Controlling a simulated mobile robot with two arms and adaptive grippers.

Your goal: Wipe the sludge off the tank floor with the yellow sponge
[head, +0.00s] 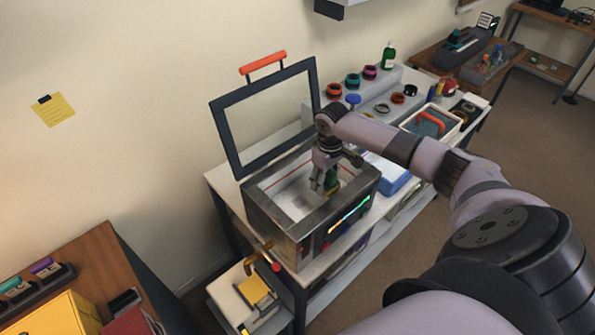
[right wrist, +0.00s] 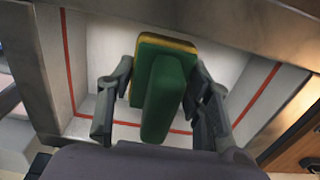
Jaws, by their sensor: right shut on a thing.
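The tank (head: 268,222) is an open steel box on the white bench, with pale inner walls and a red line around them. Its dark-framed lid (head: 228,137) stands raised at the back. My right gripper (head: 325,189) reaches down into the tank near its right side. It is shut on the sponge (right wrist: 172,42), which shows a green grip block and a thin yellow edge in the right wrist view. Whether the sponge touches the floor I cannot tell. The tank floor (head: 298,205) looks pale with faint grey marks; I cannot make out clear sludge. My left gripper is not in view.
The tank's metal rim (right wrist: 52,75) surrounds the gripper closely. A blue box (head: 391,180) stands right of the tank, and a white bin (head: 407,125) is farther right. Several coloured rings and a green bottle (head: 388,57) stand behind. A brass-coloured tap (head: 262,250) projects at the front left.

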